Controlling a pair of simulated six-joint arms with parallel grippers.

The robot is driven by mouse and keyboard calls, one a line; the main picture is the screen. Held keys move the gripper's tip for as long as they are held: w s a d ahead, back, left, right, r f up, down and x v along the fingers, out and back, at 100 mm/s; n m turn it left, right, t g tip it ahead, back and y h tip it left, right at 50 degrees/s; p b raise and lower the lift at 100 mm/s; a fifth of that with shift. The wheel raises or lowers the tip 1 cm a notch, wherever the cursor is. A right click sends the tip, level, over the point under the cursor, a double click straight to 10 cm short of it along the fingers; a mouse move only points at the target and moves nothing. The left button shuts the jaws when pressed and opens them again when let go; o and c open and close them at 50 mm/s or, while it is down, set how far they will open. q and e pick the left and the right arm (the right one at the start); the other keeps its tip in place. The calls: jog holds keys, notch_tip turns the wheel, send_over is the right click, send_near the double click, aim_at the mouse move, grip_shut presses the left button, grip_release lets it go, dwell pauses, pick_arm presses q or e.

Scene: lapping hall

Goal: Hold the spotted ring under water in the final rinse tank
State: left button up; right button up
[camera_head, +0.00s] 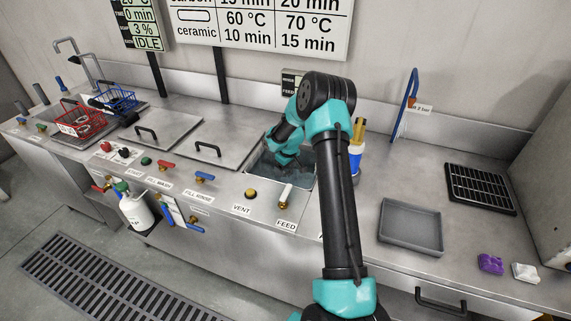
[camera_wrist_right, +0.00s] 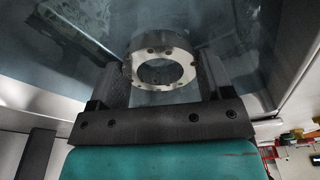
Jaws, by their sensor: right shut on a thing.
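My right gripper (camera_head: 284,158) reaches down into the open tank (camera_head: 256,172) near the middle of the bench in the head view. In the right wrist view, my right gripper (camera_wrist_right: 161,74) is shut on a pale steel ring (camera_wrist_right: 183,70) with small dark spots on its face. The ring sits between the two dark fingers, with grey-blue water and tank wall beyond it. I cannot tell how much of the ring is below the water surface. In the head view the ring is hidden by my gripper and arm. My left gripper is not in view.
Two closed lids (camera_head: 226,138) with black handles lie left of the tank. Red (camera_head: 75,118) and blue (camera_head: 118,98) baskets stand at the far left. A grey tray (camera_head: 411,227), a black rack (camera_head: 482,188), and a purple block (camera_head: 490,264) lie to the right. Valves line the front edge.

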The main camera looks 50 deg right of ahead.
aim_at(285, 175)
jog(key=shift+f, duration=2.25)
dwell(5.8)
